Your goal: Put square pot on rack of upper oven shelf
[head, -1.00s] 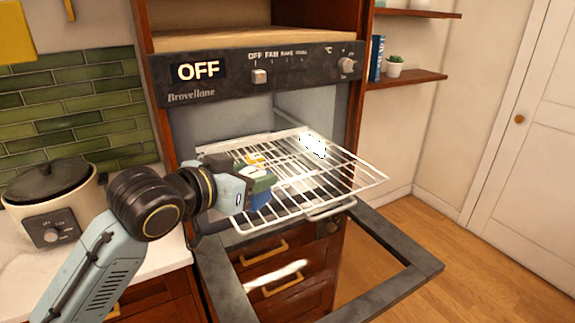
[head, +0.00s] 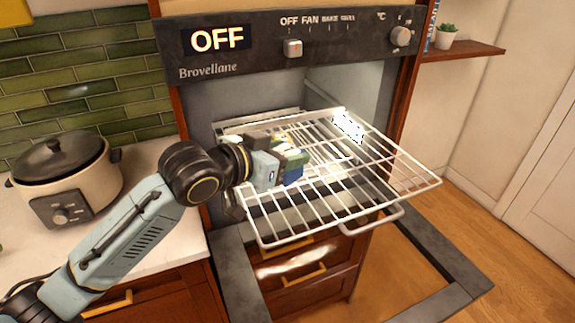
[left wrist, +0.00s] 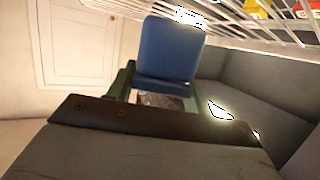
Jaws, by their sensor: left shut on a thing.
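My left gripper (head: 290,168) reaches in at the left part of the pulled-out white wire rack (head: 345,195). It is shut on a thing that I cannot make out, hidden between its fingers. A small yellow and white item (head: 281,143) shows just behind it. In the left wrist view the blue pad (left wrist: 168,52) of a finger shows in front of a green finger frame, and the rack wires (left wrist: 240,22) pass at the top. Yellow (left wrist: 258,8) and red patches show beyond the wires. I cannot make out a square pot for certain. My right gripper is not in view.
The oven door (head: 458,298) hangs open below the rack. The control panel (head: 330,40) reads OFF. A lidded cooker (head: 72,185) stands on the white counter (head: 160,225) at left. A wooden shelf (head: 470,52) with a plant is at right. Floor is clear at right.

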